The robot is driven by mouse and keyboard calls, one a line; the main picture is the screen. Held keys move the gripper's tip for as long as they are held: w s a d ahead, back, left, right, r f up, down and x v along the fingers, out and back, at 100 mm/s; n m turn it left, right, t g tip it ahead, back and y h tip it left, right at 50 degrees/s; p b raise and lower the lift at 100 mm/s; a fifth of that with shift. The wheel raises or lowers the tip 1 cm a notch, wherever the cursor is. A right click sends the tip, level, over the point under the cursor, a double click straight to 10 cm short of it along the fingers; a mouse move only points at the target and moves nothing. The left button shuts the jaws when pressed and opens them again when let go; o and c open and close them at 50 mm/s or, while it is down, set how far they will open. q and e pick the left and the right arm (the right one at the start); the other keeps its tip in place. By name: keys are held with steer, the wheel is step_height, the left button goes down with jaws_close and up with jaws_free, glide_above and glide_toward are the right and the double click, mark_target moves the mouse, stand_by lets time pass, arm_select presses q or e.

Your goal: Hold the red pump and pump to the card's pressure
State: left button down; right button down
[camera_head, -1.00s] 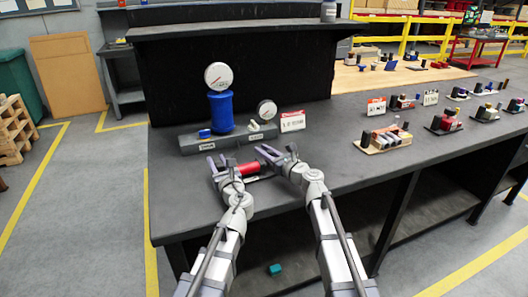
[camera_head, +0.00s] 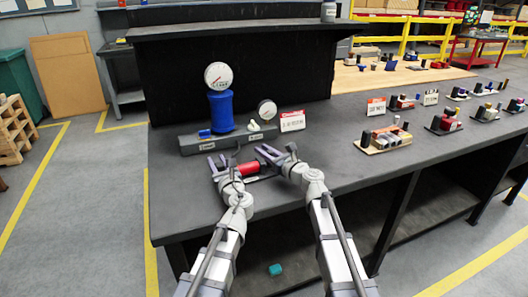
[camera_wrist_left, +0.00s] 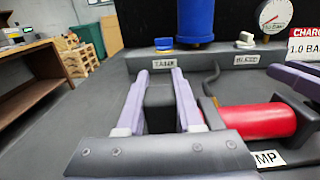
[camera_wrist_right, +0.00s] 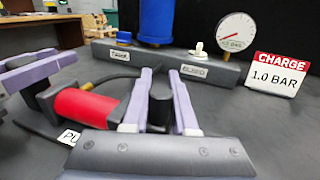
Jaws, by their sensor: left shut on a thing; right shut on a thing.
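The red pump (camera_head: 248,169) lies on the bench in front of the grey manifold (camera_head: 187,146). My left gripper (camera_wrist_left: 160,88) is shut on the dark block at the pump's left end. My right gripper (camera_wrist_right: 160,88) is shut on a black part at the pump's other end, mostly hidden by its fingers. The card (camera_wrist_right: 277,74) reads "CHARGE 1.0 BAR". The small gauge (camera_wrist_right: 236,31) stands beside it; its needle points to the lower left in the right wrist view. A larger gauge (camera_head: 218,75) tops the blue tank (camera_head: 221,111); its scale is too small to read.
A blue valve knob (camera_wrist_left: 164,43) sits by the TANK label, and a white knob (camera_wrist_right: 198,51) by the BLEED label. A dark hose (camera_wrist_left: 213,80) runs beside the pump. Several small part sets stand along the bench at right.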

steer(key=w+d, duration=0.1)
steer(key=d, duration=0.2)
steer(key=w+d, duration=0.1)
steer(key=d, duration=0.1)
steer(key=shift+w, duration=0.3)
steer(key=c, duration=0.7)
jaws_free()
steer(key=v, duration=1.2)
